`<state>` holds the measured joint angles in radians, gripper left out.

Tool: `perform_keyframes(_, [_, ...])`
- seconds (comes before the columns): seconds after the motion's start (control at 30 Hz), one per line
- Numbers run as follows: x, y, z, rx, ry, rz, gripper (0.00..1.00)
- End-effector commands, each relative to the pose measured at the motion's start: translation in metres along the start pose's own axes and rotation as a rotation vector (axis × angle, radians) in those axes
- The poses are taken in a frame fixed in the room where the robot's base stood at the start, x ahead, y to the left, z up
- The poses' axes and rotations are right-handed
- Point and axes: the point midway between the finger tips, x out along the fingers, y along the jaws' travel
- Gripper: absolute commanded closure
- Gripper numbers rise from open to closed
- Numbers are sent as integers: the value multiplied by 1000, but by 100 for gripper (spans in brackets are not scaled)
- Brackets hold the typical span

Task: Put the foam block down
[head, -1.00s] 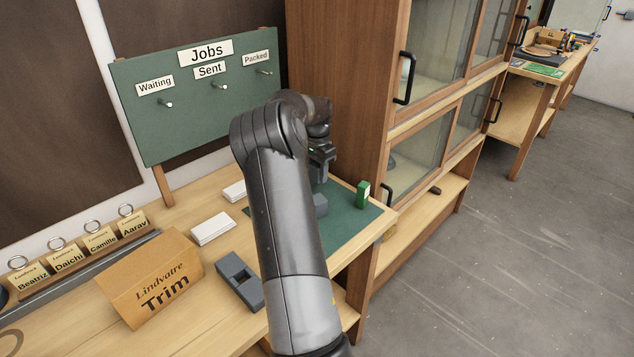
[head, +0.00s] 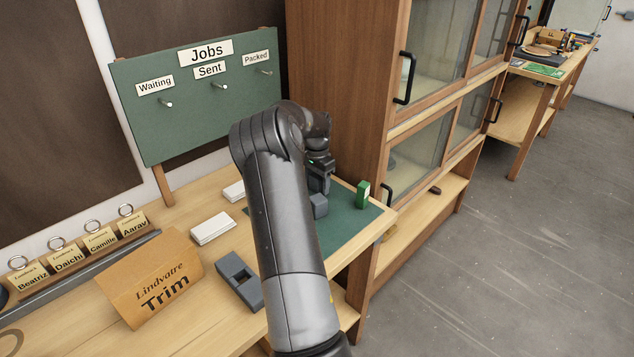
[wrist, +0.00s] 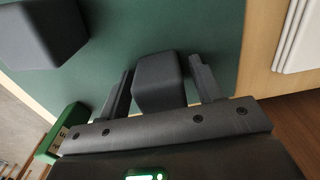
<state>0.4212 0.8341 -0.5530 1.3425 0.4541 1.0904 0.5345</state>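The foam block (wrist: 158,82) is a dark grey block with rounded edges. In the head view my gripper (head: 319,182) is low over the green work mat (head: 345,224), and my arm hides much of the hold. I cannot tell whether the block's underside touches the mat. A second grey block (head: 319,205) rests on the mat, nearer to me; in the wrist view it is at the upper left (wrist: 38,32).
A small green box (head: 363,194) stands on the mat, right of my gripper. White cards (head: 213,228), a grey slotted holder (head: 239,280) and a Trim sign (head: 152,282) are to the left. A wooden cabinet (head: 335,75) rises behind.

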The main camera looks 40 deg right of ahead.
Motion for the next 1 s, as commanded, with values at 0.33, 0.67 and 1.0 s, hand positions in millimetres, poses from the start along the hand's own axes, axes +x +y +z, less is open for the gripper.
perform_keyframes(0.33, [-6, 0, 0, 0, 1, -1, 38])
perform_keyframes(0.67, [-70, 0, 0, -1, 3, -3, 38])
perform_keyframes(1.0, [-119, 0, 0, 0, 0, 0, 38])
